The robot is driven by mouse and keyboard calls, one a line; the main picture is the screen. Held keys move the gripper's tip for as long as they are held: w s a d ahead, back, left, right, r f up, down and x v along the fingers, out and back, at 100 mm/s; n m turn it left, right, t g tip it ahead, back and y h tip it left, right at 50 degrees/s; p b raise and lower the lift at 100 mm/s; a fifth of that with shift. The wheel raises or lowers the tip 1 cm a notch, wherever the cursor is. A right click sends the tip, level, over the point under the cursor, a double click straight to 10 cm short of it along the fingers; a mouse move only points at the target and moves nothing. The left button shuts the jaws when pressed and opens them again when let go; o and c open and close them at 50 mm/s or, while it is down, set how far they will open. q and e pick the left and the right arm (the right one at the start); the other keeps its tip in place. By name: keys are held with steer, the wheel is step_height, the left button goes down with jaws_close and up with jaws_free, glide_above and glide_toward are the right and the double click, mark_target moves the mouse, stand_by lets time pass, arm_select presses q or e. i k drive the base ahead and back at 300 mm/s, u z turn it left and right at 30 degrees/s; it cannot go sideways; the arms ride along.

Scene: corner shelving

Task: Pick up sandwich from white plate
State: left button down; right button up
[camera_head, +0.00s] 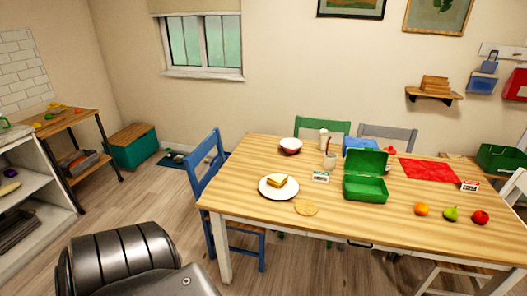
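The sandwich (277,181) lies on the white plate (267,192), near the left end of the wooden table (240,158). It looks like a small stack with a yellowish layer between pieces of bread. Nothing covers it. Neither of my grippers shows in the head view. A dark ribbed part in the lower left looks like part of my own body.
A blue chair (206,182) stands at the table's left end.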

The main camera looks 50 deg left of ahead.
mark_target(279, 182)
steer(key=u, duration=1.65)
steer(key=i, duration=0.4)
